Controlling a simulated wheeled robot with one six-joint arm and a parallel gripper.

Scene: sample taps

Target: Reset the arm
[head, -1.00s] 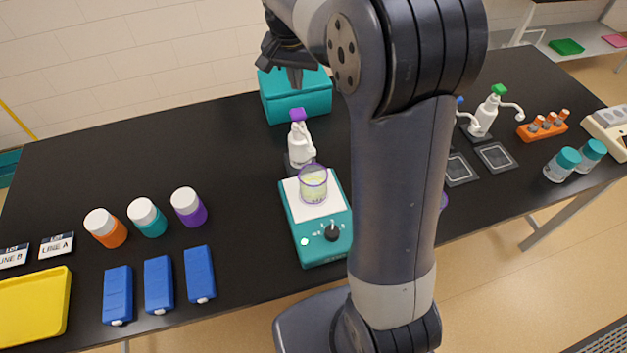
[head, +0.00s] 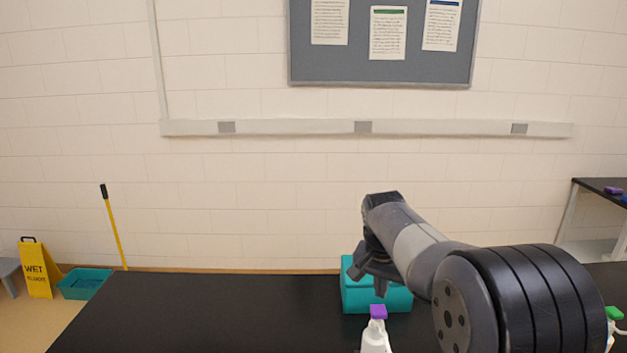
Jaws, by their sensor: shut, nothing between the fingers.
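My arm reaches in from the lower right of the head view, with its dark round joint large in front. My gripper (head: 378,283) hangs from the arm's far end, above the black table and in front of the teal box (head: 398,299) in the picture. Its fingers are together and hold nothing. They hang a little above the purple top of a white bottle (head: 376,338); they look apart from it.
The black table (head: 200,315) looks clear on the left. A green-topped bottle (head: 614,314) shows at the right edge. A yellow wet-floor sign (head: 36,272) and a teal bucket (head: 84,284) stand on the floor at left. A notice board (head: 382,70) hangs on the wall.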

